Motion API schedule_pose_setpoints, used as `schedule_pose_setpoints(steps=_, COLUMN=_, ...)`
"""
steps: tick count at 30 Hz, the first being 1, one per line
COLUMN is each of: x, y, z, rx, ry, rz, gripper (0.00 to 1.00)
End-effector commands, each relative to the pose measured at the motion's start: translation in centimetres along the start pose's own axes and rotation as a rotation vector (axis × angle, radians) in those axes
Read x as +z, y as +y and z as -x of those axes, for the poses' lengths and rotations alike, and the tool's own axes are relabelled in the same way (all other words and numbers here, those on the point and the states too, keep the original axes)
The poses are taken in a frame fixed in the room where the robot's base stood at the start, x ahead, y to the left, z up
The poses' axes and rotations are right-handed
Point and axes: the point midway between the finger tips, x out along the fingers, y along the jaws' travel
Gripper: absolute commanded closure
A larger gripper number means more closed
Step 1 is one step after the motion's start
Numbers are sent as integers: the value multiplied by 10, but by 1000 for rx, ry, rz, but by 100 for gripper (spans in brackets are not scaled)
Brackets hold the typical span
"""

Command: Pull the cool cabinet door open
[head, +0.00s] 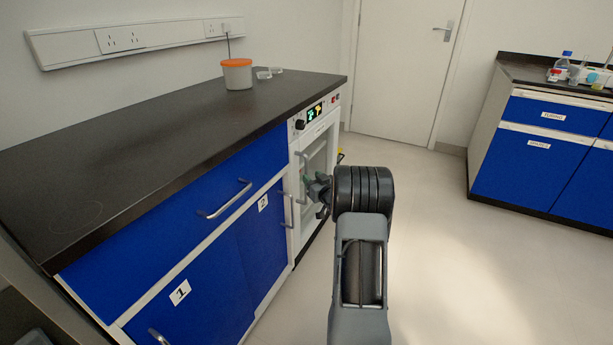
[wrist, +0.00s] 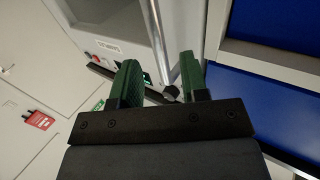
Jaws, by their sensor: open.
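The cool cabinet (head: 318,165) is a white built-in unit with a glazed door and a lit control panel, set at the far end of the counter in the head view. Its door looks shut. The door's upright metal handle (head: 303,172) is on the left side of the door. My gripper (head: 311,185) is in front of the door, close to the handle. In the wrist view my gripper (wrist: 159,68) is open, and the handle bar (wrist: 157,40) shows between its two green fingers. I cannot tell whether either finger touches the bar.
Blue cupboards (head: 200,265) with handles adjoin the cabinet on the left, under a black countertop (head: 150,140). A tub with an orange lid (head: 237,75) stands on it. The floor (head: 430,230) to the right is clear, up to another blue bench (head: 535,170).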

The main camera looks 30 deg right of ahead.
Motion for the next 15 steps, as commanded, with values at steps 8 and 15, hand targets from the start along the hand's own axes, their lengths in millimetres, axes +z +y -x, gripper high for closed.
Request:
schedule_pose_setpoints(steps=8, x=2, y=0, z=-38, rx=0, ry=0, rz=0, gripper=59)
schedule_pose_setpoints(steps=15, x=0, y=0, z=-50, rx=0, ry=0, rz=0, gripper=59)
